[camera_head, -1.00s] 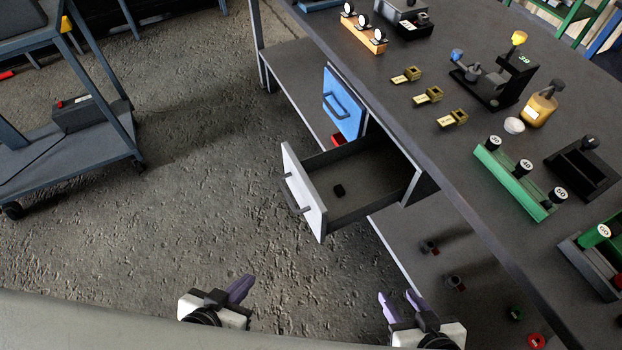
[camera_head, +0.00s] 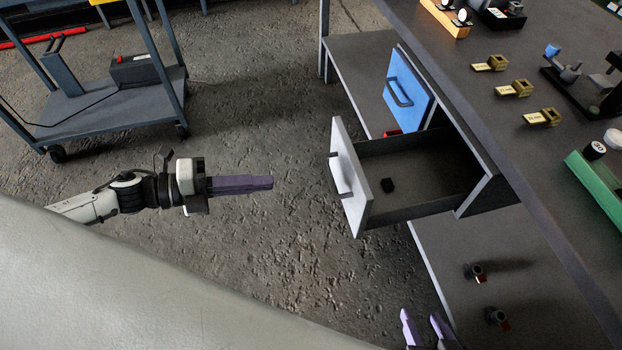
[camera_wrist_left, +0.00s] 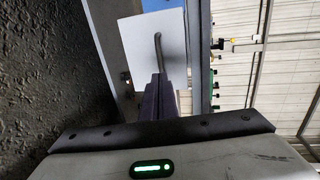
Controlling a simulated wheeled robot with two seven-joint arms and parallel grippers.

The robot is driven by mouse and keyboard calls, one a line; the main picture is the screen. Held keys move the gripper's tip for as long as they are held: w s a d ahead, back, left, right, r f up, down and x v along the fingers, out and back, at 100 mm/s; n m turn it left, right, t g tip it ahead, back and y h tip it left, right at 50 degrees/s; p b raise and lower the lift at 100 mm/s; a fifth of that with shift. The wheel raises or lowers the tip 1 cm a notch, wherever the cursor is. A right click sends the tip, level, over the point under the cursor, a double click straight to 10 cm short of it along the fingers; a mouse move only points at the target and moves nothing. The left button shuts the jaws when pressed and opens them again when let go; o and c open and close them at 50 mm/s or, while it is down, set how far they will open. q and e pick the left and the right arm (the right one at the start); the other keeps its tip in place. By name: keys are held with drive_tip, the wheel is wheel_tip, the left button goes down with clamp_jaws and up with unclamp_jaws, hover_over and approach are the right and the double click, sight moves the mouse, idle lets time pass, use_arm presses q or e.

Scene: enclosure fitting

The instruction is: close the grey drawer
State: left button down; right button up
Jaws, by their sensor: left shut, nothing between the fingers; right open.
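The grey drawer (camera_head: 415,178) is pulled far out of the workbench, with its pale front panel (camera_head: 350,180) and bar handle facing left.
A blue-fronted drawer (camera_head: 409,92) is beside the grey one. The workbench top (camera_head: 500,130) carries brass brackets, a green block (camera_head: 597,185) and other parts. Small parts lie on the lower shelf (camera_head: 460,310). A trolley (camera_head: 110,105) stands at the upper left. Floor left of the drawer is clear.

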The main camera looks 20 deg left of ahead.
use_arm(q)
drive_tip(key=x, duration=1.1)
drive_tip(key=shift+w+d+f, duration=0.1)
drive_tip(key=shift+d, duration=0.05)
